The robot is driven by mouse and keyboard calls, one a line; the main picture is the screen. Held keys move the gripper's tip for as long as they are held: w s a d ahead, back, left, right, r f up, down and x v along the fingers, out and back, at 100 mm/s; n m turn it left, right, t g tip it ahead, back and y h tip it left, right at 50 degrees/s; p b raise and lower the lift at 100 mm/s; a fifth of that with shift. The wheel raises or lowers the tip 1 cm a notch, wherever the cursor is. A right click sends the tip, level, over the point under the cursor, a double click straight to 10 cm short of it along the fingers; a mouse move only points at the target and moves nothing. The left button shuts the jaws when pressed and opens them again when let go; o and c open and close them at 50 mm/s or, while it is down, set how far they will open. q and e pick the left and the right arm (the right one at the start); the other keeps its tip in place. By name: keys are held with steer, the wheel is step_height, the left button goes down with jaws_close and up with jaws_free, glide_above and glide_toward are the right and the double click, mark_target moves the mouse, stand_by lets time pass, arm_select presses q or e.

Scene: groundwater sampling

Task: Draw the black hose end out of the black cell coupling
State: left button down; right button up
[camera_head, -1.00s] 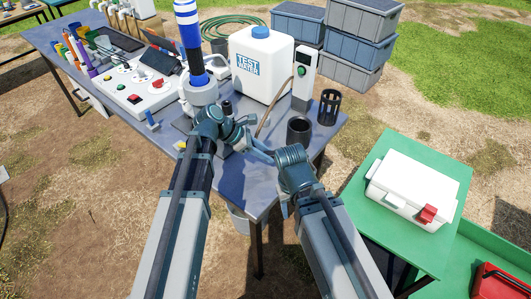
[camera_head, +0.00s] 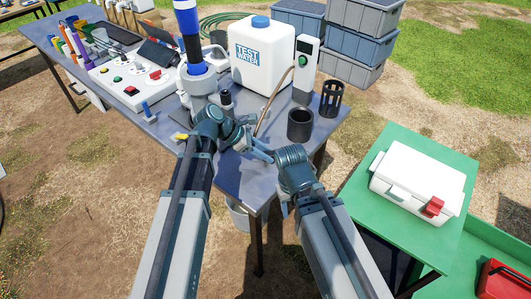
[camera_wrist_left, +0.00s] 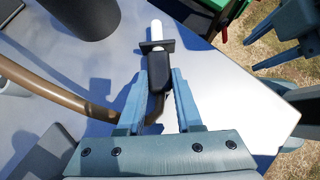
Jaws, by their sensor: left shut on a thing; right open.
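In the left wrist view, my left gripper (camera_wrist_left: 156,98) is shut on a black hose end (camera_wrist_left: 155,72). The hose end has a square black collar and a bare white tip pointing away from me. No coupling shows around that tip. A brown hose (camera_wrist_left: 62,94) runs in from the left toward the held piece. In the head view my left gripper (camera_head: 248,138) is over the table's near right part; the hose end is too small to make out there. My right gripper (camera_head: 270,178) is open and empty, lower right of it. I cannot pick out the black cell coupling with certainty.
On the table (camera_head: 135,150) stand a black cup (camera_head: 300,124), a slotted black holder (camera_head: 331,98), a grey meter (camera_head: 305,70), a white water jug (camera_head: 262,60) and a blue-topped column (camera_head: 199,82). A white case (camera_head: 418,185) lies on a green stand at right.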

arm_select(q)
steer(key=c, duration=0.5)
jaws_free()
steer(key=p+v, duration=1)
steer(key=v, duration=0.3)
steer(key=shift+a+r, duration=0.2)
steer(key=shift+a, duration=0.2)
steer(key=shift+s+d, duration=0.1)
